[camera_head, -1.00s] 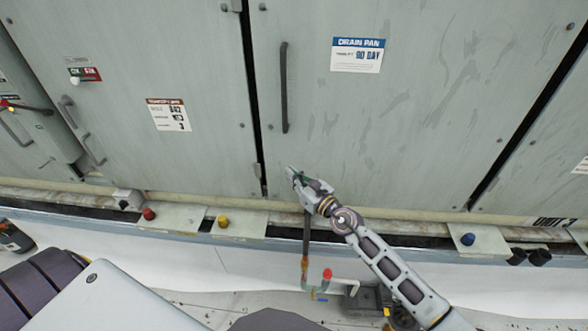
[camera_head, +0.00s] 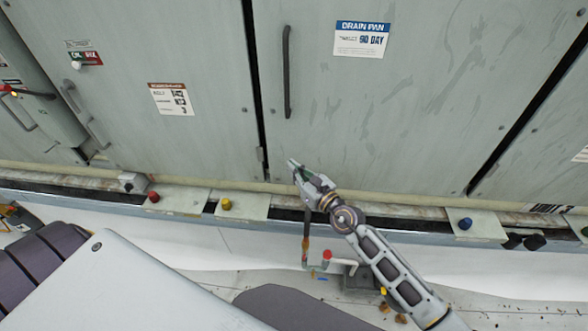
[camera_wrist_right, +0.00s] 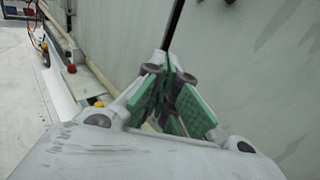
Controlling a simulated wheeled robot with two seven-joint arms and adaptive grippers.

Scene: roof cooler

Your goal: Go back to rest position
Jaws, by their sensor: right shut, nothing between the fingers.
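My right gripper (camera_head: 297,169) is in front of the cooler's grey panels, low and close to the dark seam between two doors. It is shut and empty, and its green finger pads show in the right wrist view (camera_wrist_right: 172,105). It is below the dark vertical handle (camera_head: 286,72) of the drain pan door (camera_head: 400,120) and apart from it. My right arm reaches up from the lower right. My left gripper is not in view.
Red (camera_head: 153,197), yellow (camera_head: 226,204) and blue (camera_head: 465,224) knobs stand on the ledge under the panels. A pipe with a red cap (camera_head: 327,254) is below my right wrist. The white floor (camera_head: 180,240) left of it looks clear.

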